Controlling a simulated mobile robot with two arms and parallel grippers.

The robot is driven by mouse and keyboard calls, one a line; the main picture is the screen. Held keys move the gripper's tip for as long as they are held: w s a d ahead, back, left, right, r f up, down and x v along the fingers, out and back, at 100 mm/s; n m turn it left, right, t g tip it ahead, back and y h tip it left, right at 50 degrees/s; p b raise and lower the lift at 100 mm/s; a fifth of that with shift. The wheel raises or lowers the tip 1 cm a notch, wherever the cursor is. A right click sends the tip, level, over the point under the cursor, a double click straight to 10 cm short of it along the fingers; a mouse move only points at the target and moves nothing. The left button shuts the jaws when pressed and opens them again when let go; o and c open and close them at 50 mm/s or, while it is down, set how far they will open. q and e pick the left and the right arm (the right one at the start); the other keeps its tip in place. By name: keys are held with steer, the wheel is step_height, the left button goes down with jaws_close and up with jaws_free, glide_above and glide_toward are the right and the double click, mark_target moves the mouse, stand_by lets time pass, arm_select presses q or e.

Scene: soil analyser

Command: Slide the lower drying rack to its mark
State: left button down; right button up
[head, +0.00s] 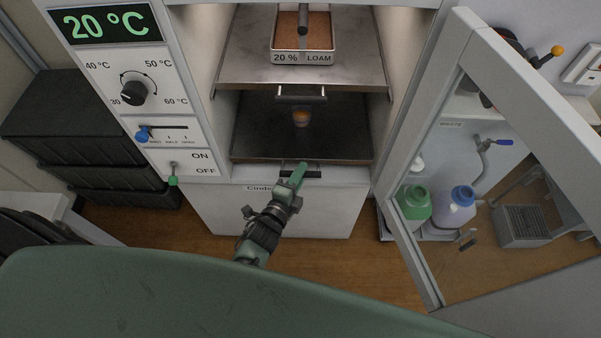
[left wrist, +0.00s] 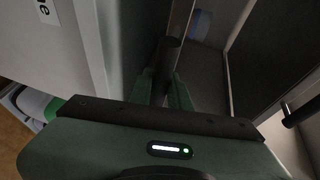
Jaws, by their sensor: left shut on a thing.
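The lower drying rack (head: 270,135) is a dark flat shelf low inside the open oven. A small cup-like thing appears above its middle. Its handle (head: 314,174) is a dark bar at the front edge. My left gripper (head: 299,174) reaches up from below and is shut on this handle. In the left wrist view, the two green fingers (left wrist: 166,92) close around a dark bar (left wrist: 169,50). I cannot make out the mark for the rack. My right gripper is not in view.
The upper rack (head: 235,62) holds a tray labelled loam (head: 303,58). The glass door (head: 425,130) stands open at right. Green and purple bottles (head: 457,207) show through the door.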

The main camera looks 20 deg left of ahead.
mark_target(298, 161)
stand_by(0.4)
arm_select(q)
steer(key=w, duration=0.2)
steer(key=w+a+b, duration=0.1)
steer(key=w+b, duration=0.1)
steer(key=w, duration=0.1)
steer(key=shift+w+a+f, duration=0.1)
steer(key=shift+w+a, duration=0.25)
steer(key=shift+r, duration=0.2)
steer(key=c, duration=1.6)
jaws_free()
steer(key=shift+o, duration=1.4)
steer(key=shift+w+f, duration=0.1)
steer(key=shift+w, duration=0.05)
steer(key=v, duration=0.8)
